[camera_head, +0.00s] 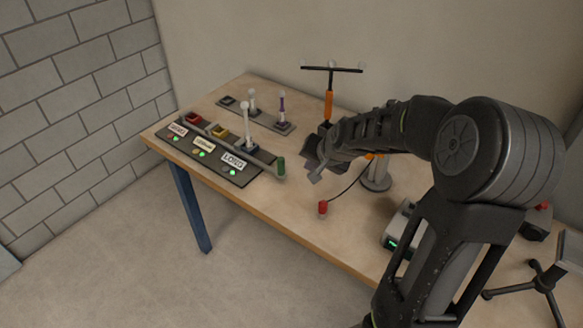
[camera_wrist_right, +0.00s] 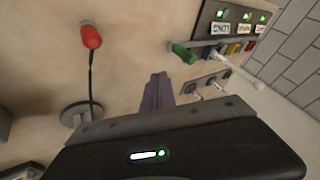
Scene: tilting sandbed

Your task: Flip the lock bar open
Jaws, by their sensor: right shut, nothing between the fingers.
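The grey lock bar (camera_head: 238,144) lies along the lever panel (camera_head: 240,178), between its labels and the coloured lever slots. Its green handle (camera_head: 281,167) sticks out past the panel's right end. The handle also shows in the right wrist view (camera_wrist_right: 184,53), with the bar (camera_wrist_right: 212,43) running right from it. My right gripper (camera_head: 314,174) is to the right of the handle, apart from it, above the table. Its fingers (camera_wrist_right: 157,88) are shut and empty in the wrist view. My left gripper is not in view.
A white-knobbed lever (camera_head: 245,125) stands up at the panel. A second lever plate (camera_head: 262,118) lies behind it.

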